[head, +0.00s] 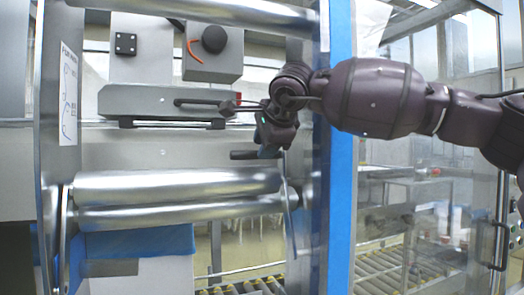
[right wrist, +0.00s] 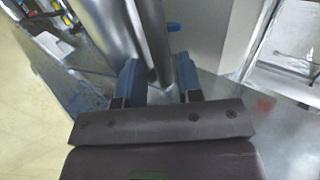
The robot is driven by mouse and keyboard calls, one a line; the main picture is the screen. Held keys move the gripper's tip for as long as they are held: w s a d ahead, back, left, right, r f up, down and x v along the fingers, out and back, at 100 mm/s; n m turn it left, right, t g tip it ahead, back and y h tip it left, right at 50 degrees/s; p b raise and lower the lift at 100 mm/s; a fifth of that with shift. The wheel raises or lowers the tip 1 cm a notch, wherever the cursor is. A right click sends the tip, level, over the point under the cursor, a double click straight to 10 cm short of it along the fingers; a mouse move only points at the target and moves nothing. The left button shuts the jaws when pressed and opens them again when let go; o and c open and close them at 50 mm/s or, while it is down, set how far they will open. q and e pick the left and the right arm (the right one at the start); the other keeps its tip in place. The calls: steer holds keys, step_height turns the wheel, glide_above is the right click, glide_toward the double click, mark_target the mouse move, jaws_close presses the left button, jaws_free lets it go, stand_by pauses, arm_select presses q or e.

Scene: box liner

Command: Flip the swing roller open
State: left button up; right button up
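The swing roller is a pair of shiny metal cylinders (head: 178,187), one above the other, lying across the lower part of the machine frame between side brackets. My right gripper (head: 268,140) reaches in from the right and is just above the roller's right end. In the right wrist view its two blue fingers (right wrist: 158,78) stand apart, with a shiny metal bar or cylinder (right wrist: 155,42) running between or just beyond them. I cannot tell whether the fingers touch it. My left gripper is not in view.
A blue-edged frame post (head: 341,190) stands right of the roller, under my right arm. A fixed metal cylinder (head: 205,10) crosses the top. A grey bar (head: 160,103) sits above the roller. A roller conveyor (head: 385,268) runs low behind the post.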

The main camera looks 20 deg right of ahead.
steer(key=shift+x, duration=1)
steer(key=shift+c, duration=0.7)
jaws_close()
